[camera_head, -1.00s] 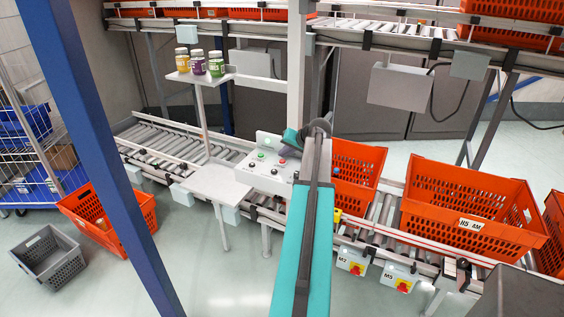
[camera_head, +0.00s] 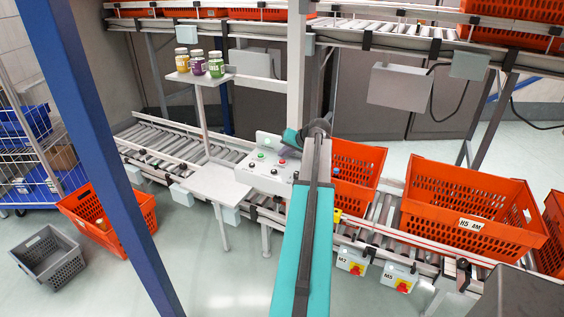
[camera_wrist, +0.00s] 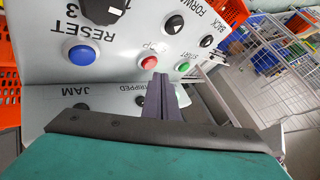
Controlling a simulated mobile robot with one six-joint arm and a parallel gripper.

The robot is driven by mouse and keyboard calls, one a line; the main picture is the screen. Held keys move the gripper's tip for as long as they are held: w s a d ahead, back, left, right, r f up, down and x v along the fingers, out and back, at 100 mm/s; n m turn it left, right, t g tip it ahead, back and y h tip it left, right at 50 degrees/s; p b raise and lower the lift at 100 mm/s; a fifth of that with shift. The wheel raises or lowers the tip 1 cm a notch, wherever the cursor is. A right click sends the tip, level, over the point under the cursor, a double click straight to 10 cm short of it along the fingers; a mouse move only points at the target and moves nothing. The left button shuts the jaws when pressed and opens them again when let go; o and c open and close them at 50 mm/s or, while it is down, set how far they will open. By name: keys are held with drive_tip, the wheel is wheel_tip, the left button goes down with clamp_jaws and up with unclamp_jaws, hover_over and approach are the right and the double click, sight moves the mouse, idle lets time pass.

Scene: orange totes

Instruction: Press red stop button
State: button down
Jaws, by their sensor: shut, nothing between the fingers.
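The red stop button (camera_wrist: 149,62) sits on a pale grey control panel (camera_wrist: 125,62), between a blue button (camera_wrist: 81,54) and a green button (camera_wrist: 182,66). In the wrist view, my gripper (camera_wrist: 160,76) is shut and empty. Its fingertips are just below and slightly right of the red button. I cannot tell whether they touch it. In the head view the panel (camera_head: 248,172) stands beside the conveyor, with the red button (camera_head: 282,161) small on its face. My arm's end is at the panel's right side there, and the fingers cannot be made out.
Black knobs (camera_wrist: 174,24) and printed labels surround the buttons. An orange tote (camera_head: 355,170) stands right of the panel behind my arm. A larger orange tote (camera_head: 470,210) is further right. A small grey shelf (camera_head: 218,186) is left of the panel. Jars (camera_head: 198,63) stand above.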

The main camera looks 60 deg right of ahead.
sight(284, 162)
drive_tip(key=shift+f, duration=0.2)
idle(0.5)
drive_tip(key=shift+f+b, duration=0.25)
drive_tip(key=shift+b, duration=0.1)
drive_tip(key=shift+f+b, duration=0.35)
drive_tip(key=shift+f, duration=0.1)
idle(1.0)
drive_tip(key=shift+r, duration=0.1)
idle(0.3)
drive_tip(key=shift+r+p, duration=0.4)
drive_tip(key=shift+r, duration=0.4)
drive_tip(key=shift+r+p, duration=1.1)
drive_tip(key=shift+r, duration=1.4)
